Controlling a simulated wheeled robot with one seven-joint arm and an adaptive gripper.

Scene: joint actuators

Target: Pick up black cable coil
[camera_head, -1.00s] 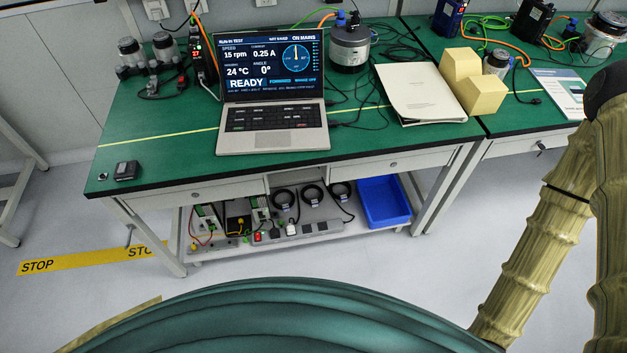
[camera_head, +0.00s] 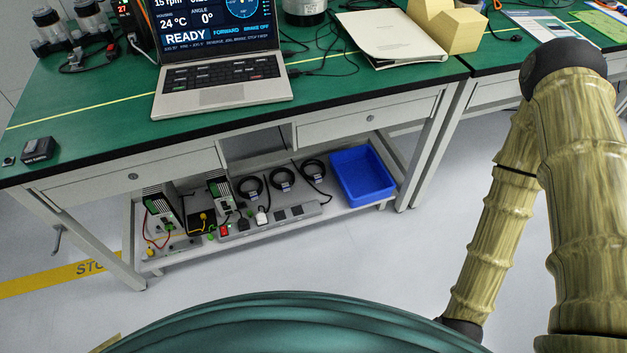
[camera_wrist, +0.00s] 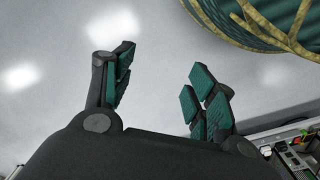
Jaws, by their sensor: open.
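Three black cable coils lie in a row on the lower shelf of the workbench in the head view: a left one (camera_head: 249,188), a middle one (camera_head: 283,179) and a right one (camera_head: 314,169). Each has a small pale tag or tie. My gripper (camera_wrist: 158,92) shows in the wrist view, open and empty, with its two teal-padded fingers apart over pale floor. It is away from the coils, and its fingers are not seen in the head view.
The lower shelf (camera_head: 350,208) also holds a blue bin (camera_head: 362,176) right of the coils and a power strip (camera_head: 268,222) in front of them. Electrical modules (camera_head: 162,213) stand at left. The green tabletop (camera_head: 330,90) overhangs the shelf. Floor in front is clear.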

